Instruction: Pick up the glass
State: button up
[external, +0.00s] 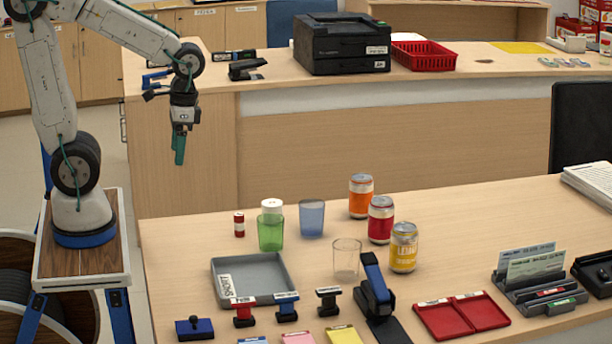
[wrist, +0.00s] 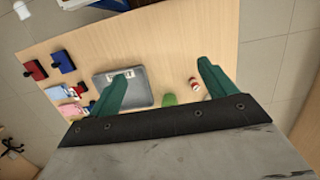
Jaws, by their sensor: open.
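Three glasses stand upright on the front counter: a green glass (external: 270,234), a blue glass (external: 312,219) and a clear glass (external: 346,260). A white cap (external: 272,206) shows above the green glass; I cannot tell if its container is inside or behind. My gripper (external: 179,150) hangs empty, above and left of the glasses, apart from them. In the wrist view its green fingers (wrist: 162,75) are spread open. A bit of a green thing, likely the green glass (wrist: 169,99), shows beyond the gripper's dark edge there. The other glasses are hidden in that view.
Orange (external: 361,196), red (external: 380,220) and yellow (external: 403,248) cans stand right of the glasses. A small red-and-white item (external: 239,224) stands left of the green glass. A grey tray (external: 286,267), stamps and a stapler (external: 375,290) lie in front.

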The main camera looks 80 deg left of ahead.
jog(key=n, duration=0.1)
send_over(271, 238)
jog(key=s+a, duration=0.3)
jog(key=s, duration=0.1)
notch_tip(271, 238, down, 17)
jog(key=w+n+t, duration=0.1)
jog(key=w+t, duration=0.1)
jog(key=w, duration=0.3)
jog(key=f, duration=0.8)
jog(key=shift+s+f, duration=0.2)
jog(key=shift+f, duration=0.05)
jog(key=c, duration=1.1)
